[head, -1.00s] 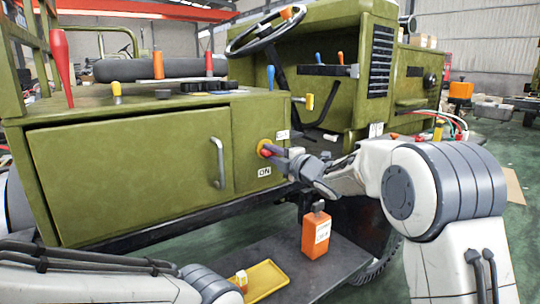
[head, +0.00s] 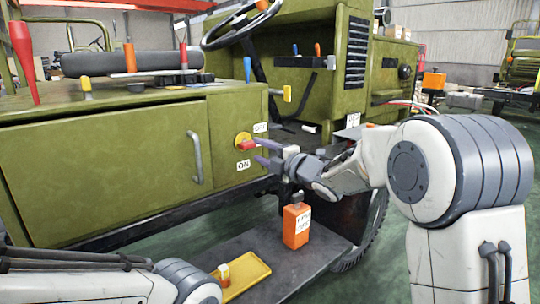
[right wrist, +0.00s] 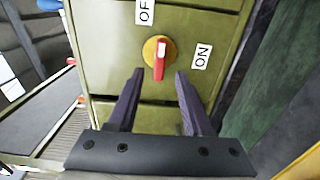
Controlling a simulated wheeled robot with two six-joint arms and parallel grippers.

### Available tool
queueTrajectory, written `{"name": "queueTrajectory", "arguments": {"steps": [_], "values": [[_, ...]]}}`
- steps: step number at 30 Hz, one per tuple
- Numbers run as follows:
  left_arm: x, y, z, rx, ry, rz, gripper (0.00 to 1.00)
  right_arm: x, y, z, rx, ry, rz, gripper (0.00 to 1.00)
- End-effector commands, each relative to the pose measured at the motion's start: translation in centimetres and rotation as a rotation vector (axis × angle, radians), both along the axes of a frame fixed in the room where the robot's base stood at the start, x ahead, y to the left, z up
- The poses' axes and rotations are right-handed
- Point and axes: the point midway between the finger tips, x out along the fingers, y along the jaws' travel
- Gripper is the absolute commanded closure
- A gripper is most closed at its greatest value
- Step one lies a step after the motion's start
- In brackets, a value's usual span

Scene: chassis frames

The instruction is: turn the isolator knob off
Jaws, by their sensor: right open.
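The isolator knob (head: 244,143) has a red handle on a yellow round base on the green cabinet's front, near its right edge. An OFF label (head: 261,127) sits above right of it and an ON label (head: 243,165) below it. In the right wrist view the knob (right wrist: 160,58) shows its handle upright in the picture, between the ON label (right wrist: 201,56) and the OFF label (right wrist: 145,12). My right gripper (head: 259,150) is open in front of the knob. In the wrist view its fingertips (right wrist: 160,74) lie either side of the handle's lower end, apparently short of it. My left gripper is out of view.
The cabinet door's handle (head: 195,157) is left of the knob. A yellow-tipped lever (head: 287,93) sticks out above right. Below, an orange box (head: 296,225) and a yellow tray (head: 248,272) stand on a dark platform (head: 300,262).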

Motion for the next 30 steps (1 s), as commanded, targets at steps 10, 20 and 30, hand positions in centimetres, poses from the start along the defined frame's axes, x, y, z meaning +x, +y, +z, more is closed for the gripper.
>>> {"name": "queueTrajectory", "arguments": {"steps": [10, 20, 30], "values": [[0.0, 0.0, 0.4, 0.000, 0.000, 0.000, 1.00, -3.7, -2.6, 0.0, -0.001, 0.000, 0.000, 0.50], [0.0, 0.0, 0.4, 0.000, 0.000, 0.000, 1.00, -3.9, -2.7, -0.1, -0.001, 0.001, 0.001, 0.50], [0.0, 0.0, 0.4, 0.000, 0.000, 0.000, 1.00, -8.4, -0.2, -5.2, 0.189, 0.472, -0.245, 0.50]]}}
